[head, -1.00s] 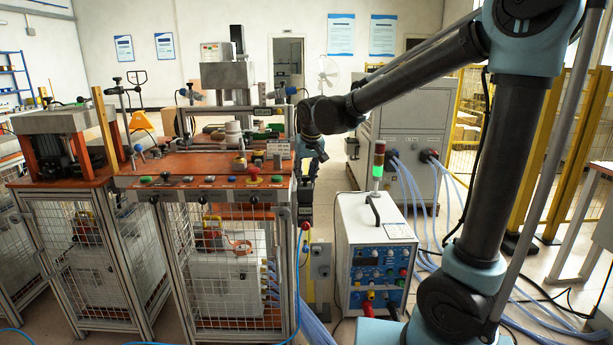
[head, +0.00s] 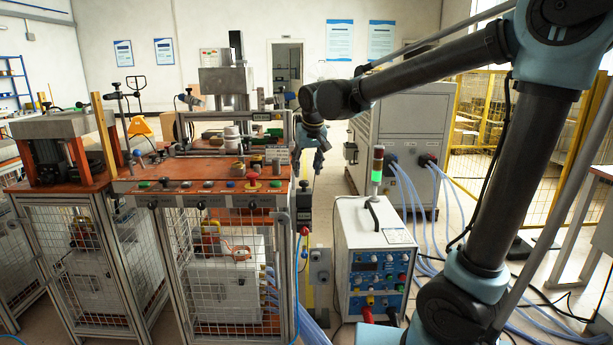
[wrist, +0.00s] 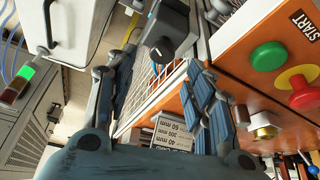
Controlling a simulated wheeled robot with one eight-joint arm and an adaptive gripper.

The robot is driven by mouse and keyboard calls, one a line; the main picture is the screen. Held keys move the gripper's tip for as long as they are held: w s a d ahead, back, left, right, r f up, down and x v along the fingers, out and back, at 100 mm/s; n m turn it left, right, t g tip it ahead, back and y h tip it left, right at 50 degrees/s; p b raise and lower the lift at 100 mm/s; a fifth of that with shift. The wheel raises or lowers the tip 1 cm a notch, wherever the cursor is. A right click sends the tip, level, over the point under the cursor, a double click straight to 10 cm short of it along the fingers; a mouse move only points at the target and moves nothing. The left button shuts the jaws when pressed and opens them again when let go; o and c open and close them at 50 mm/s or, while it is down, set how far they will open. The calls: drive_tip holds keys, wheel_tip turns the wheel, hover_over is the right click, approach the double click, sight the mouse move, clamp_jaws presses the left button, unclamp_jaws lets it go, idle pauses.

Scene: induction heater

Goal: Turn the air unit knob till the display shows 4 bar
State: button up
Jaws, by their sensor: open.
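A dark air unit (head: 304,200) is fixed at the right side of the orange-topped workbench in the head view. In the wrist view a dark, blocky part with a rounded knob-like end (wrist: 174,32) shows just beyond my fingertips, and appears to be the air unit. My gripper (wrist: 160,70) is open, its two fingers apart with nothing between them. In the head view my gripper (head: 319,160) is small, above and slightly right of the air unit. I cannot tell any contact with the knob, and no display reading is legible.
The workbench (head: 205,190) carries buttons, including a green START button (wrist: 269,56) and a red one (wrist: 300,92). A white power box (head: 372,255) with a lit green signal lamp (head: 377,165) stands to the right. Cables run along the floor behind it.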

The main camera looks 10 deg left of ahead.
drive_tip(key=shift+v, duration=1.05)
drive_tip(key=s+d+f+m+h, duration=0.1)
drive_tip(key=s+d+f, duration=0.15)
drive_tip(key=d, duration=0.95)
drive_tip(key=s+d+f+m, duration=0.2)
drive_tip(key=d+f, duration=0.1)
drive_tip(key=d, duration=0.9)
drive_tip(key=s+d+f+m+g+h, duration=0.1)
drive_tip(key=s+d+f+m, duration=0.1)
drive_tip(key=s+d+f, duration=1.2)
drive_tip(key=shift+s+d+m+g, duration=0.3)
drive_tip(key=shift+s+d, duration=0.4)
drive_tip(key=shift+s, duration=0.25)
drive_tip(key=shift+f, duration=0.1)
